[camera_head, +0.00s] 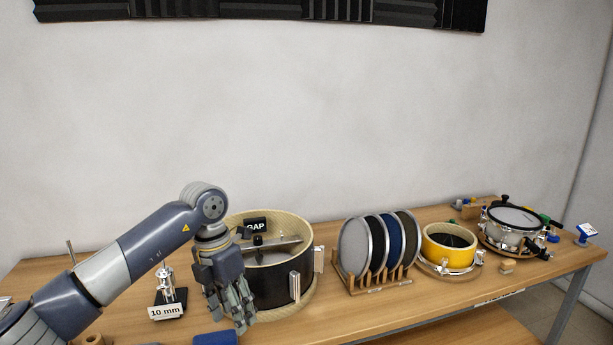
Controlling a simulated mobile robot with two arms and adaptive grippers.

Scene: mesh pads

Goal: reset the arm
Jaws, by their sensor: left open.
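My left arm comes in from the lower left and bends down at the elbow. My left gripper (236,322) points down in front of the large dark drum shell (272,287). It is open, and I see nothing between its fingers. It hides the left front part of that shell. My right gripper is not in view.
A wooden rack (375,285) holds several round mesh pads. Right of it stand a yellow drum shell (436,246) and a snare drum (512,227). A "10 mm" label (166,312) and a blue item (215,338) lie near my gripper. The wooden table (430,296) is clear at front centre.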

